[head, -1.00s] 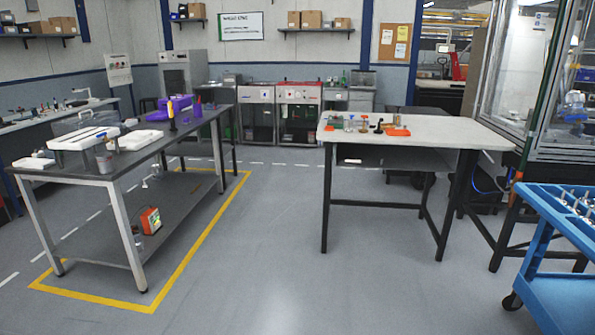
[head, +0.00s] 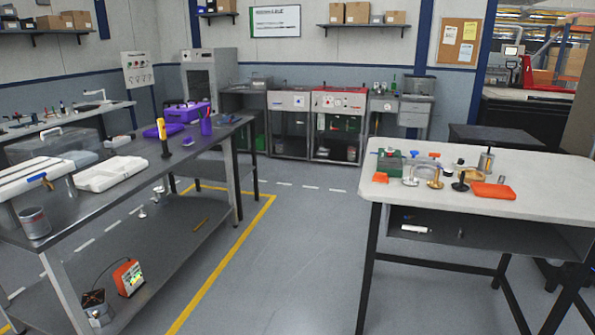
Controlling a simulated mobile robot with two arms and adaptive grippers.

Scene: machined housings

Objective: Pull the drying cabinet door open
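A tall grey cabinet (head: 210,78) with a front panel stands against the back wall, left of centre in the head view; it looks like the drying cabinet. Its door appears shut, and its handle is too small to make out. Its lower part is partly hidden behind the dark workbench and the things on it. Neither of my grippers is in view.
A dark workbench (head: 128,192) with trays and a purple case (head: 186,112) stands at left. A white-topped table (head: 420,199) with small parts stands at right. Clear floor (head: 285,250) runs between them toward low cabinets (head: 290,122) at the back.

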